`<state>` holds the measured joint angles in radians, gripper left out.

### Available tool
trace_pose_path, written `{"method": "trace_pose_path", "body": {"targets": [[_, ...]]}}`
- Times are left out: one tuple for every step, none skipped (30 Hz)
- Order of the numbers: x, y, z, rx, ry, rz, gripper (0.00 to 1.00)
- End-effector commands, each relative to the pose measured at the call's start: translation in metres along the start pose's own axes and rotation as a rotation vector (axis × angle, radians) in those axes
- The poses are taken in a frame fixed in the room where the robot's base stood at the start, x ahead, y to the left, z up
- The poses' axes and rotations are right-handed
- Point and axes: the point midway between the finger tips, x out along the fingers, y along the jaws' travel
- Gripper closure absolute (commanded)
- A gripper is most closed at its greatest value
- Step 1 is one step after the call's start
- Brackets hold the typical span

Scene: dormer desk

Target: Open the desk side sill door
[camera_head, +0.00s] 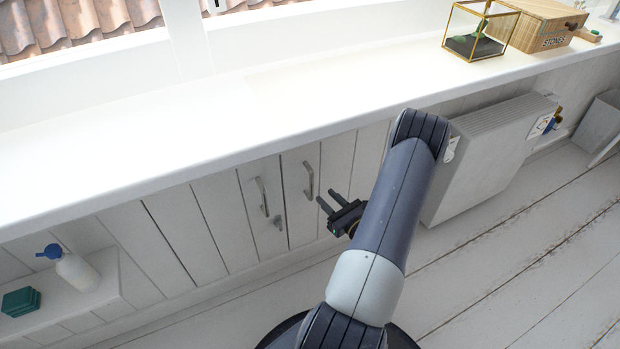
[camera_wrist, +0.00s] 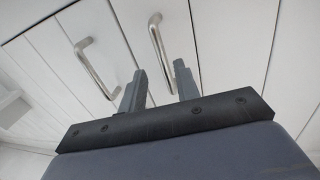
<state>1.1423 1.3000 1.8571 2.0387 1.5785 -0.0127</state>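Two white plank doors sit side by side under the sill, both looking flush and closed: the left door (camera_head: 260,228) and the right door (camera_head: 299,218). The left door's metal bar handle (camera_head: 262,197) also shows in the wrist view (camera_wrist: 97,68). The right door's handle (camera_head: 308,180) shows in the wrist view (camera_wrist: 157,42) too, its lower end between my fingers in the picture. I cannot tell which door is the desk side one. My gripper (camera_head: 325,197) is open and empty, in front of the right door, apart from the handle.
The white sill (camera_head: 240,110) overhangs the doors. A radiator (camera_head: 480,160) stands right of my arm. A low shelf (camera_head: 80,300) at left holds a white bottle (camera_head: 78,272) and a green box (camera_head: 20,302). A glass case (camera_head: 478,35) and a wicker box (camera_head: 535,25) stand on the sill.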

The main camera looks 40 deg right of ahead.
Motion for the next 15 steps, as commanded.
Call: {"method": "trace_pose_path", "body": {"targets": [[0.010,0.001,-0.001,-0.002,0.000,0.005,0.69],[0.015,0.002,-0.001,-0.002,0.001,0.006,0.69],[0.023,0.002,-0.001,-0.002,0.001,0.005,0.69],[0.028,0.002,-0.001,-0.002,0.000,0.006,0.69],[0.034,0.002,-0.001,-0.002,-0.001,0.005,0.69],[0.041,0.001,-0.001,-0.001,0.000,0.005,0.69],[0.046,0.001,-0.001,-0.002,0.000,0.005,0.69],[0.051,0.001,-0.001,-0.003,0.000,0.005,0.69],[0.057,0.001,-0.001,-0.002,-0.001,0.004,0.69],[0.061,0.001,-0.001,-0.001,-0.001,0.004,0.69],[0.065,0.001,-0.001,-0.001,-0.001,0.004,0.69],[0.070,0.001,-0.001,-0.002,0.000,0.003,0.69],[0.072,0.001,-0.001,-0.002,0.000,0.002,0.69],[0.075,0.001,-0.001,-0.001,0.000,0.002,0.69],[0.077,0.001,-0.001,0.000,0.000,0.002,0.69]]}}
